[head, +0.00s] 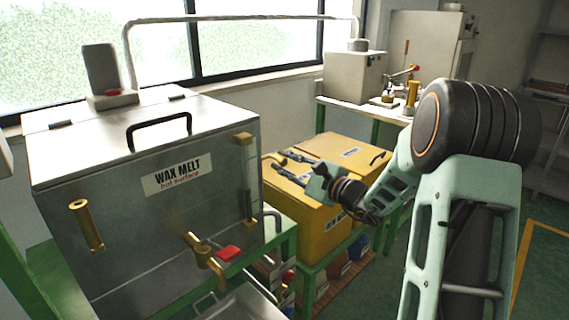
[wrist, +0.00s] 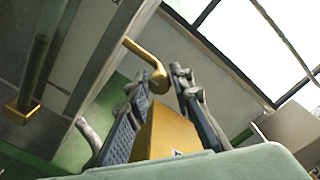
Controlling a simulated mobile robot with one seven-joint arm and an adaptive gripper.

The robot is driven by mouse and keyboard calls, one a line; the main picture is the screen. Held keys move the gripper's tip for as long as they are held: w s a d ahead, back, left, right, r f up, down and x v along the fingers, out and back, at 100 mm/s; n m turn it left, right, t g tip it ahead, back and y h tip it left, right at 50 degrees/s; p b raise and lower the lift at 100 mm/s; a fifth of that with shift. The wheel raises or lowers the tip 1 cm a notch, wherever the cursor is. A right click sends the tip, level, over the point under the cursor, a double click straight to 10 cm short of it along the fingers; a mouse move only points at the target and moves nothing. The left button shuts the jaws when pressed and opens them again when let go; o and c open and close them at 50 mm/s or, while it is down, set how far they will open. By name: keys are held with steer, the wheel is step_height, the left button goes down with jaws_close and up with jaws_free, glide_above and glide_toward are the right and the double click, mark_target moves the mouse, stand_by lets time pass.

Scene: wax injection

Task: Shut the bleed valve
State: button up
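A brass lever with a rounded end, which looks like the bleed valve, juts from the right side of the wax melt tank (head: 90,175). In the head view the lever (head: 270,157) shows small, just left of my fingertips. In the wrist view the lever (wrist: 145,60) lies ahead of the space between the fingertips. My gripper (head: 281,165) is open and empty, pointing left towards the tank; its two fingers also show spread in the wrist view (wrist: 158,92). I cannot tell whether a finger touches the lever.
The tank front carries a brass tap (head: 203,252) with a red handle (head: 229,253) and a sight gauge (head: 248,185). Yellow boxes (head: 345,150) stand below and behind my gripper. A bench with machines (head: 355,75) is at the back.

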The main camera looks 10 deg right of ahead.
steer(key=o, duration=0.3)
steer(key=v, duration=1.2)
